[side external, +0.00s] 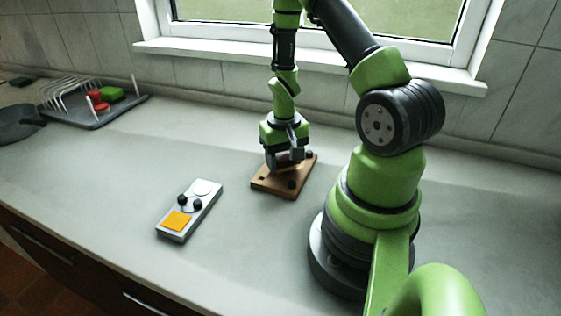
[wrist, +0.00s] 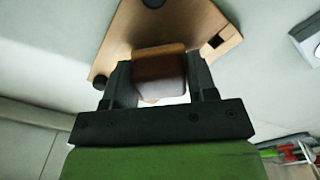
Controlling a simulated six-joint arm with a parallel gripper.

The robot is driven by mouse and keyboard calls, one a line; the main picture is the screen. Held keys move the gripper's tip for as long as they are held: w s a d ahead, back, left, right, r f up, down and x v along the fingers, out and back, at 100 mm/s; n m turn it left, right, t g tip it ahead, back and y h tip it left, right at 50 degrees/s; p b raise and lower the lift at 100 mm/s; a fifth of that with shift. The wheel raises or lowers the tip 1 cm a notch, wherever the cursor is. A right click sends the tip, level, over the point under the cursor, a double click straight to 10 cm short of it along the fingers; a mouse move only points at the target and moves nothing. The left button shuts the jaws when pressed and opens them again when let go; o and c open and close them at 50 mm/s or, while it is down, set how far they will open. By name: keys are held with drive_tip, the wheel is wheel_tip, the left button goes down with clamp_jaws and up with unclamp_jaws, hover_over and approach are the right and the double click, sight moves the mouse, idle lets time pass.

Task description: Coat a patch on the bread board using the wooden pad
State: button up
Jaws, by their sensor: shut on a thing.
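The brown bread board (side external: 270,184) lies on the counter below my gripper (side external: 288,163) in the side view. It also shows at the top of the wrist view (wrist: 190,22), with dark knobs and a small square notch near its edges. In the wrist view my gripper (wrist: 160,88) is shut on the wooden pad (wrist: 158,72), a brown block between the two black fingers. The pad is over or on the board; I cannot tell whether it touches. The board's surface under the pad is hidden, and the pad is mostly hidden in the side view.
A light grey tray (side external: 206,204) with an orange square (side external: 177,221), a pale disc and two black knobs lies left of the board. A dish rack (side external: 90,110) with red and green things and a dark pan (side external: 18,124) stand far left. Counter around the board is clear.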

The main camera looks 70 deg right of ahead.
drive_tip(key=shift+s+d+f, duration=0.1)
drive_tip(key=shift+d+f, duration=0.05)
drive_tip(key=shift+d, duration=2.55)
drive_tip(key=shift+s, duration=0.45)
drive_tip(key=shift+w+a+f, duration=0.1)
drive_tip(key=shift+a+f, duration=0.05)
drive_tip(key=shift+a, duration=3.75)
drive_tip(key=shift+d, duration=0.1)
drive_tip(key=shift+d+f, duration=0.2)
drive_tip(key=shift+d, duration=3.65)
drive_tip(key=shift+r, duration=3)
drive_tip(key=shift+r, duration=0.1)
